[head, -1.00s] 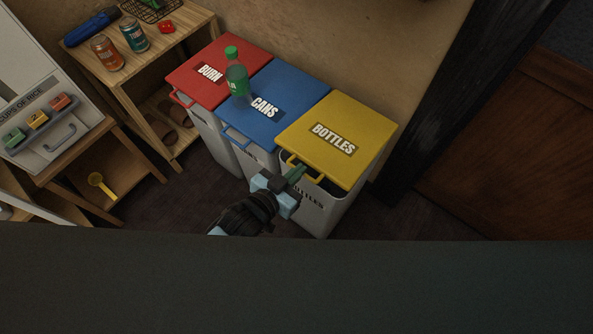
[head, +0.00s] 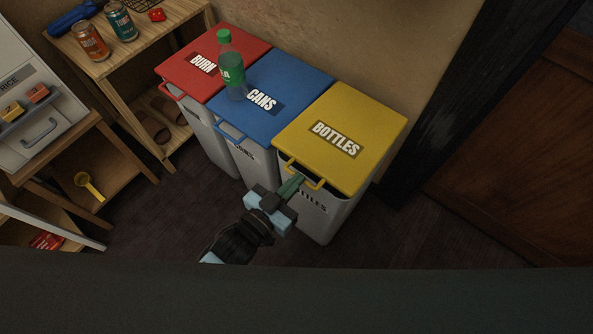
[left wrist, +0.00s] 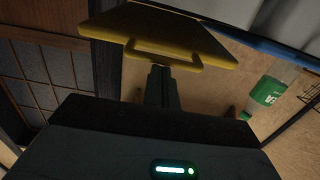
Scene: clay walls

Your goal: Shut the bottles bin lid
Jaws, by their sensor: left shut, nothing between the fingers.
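The bottles bin (head: 325,222) is pale, with a yellow lid (head: 365,130) marked BOTTLES, at the right of a row of bins. Dark space shows under the lid's front edge by the handle, so the lid looks a little raised. The lid has a yellow loop handle (head: 314,184). My left gripper (head: 297,182) is shut and empty, its fingertips at the handle. In the left wrist view the fingers (left wrist: 160,75) reach up to the handle (left wrist: 165,56), with the lid (left wrist: 180,28) beyond; whether they touch is unclear. My right gripper is not in view.
A blue-lidded cans bin (head: 295,78) and a red-lidded burn bin (head: 235,50) stand to the left. A green-capped bottle (head: 232,70) stands on the lids there. Wooden shelves (head: 150,70) are further left. The floor in front is clear.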

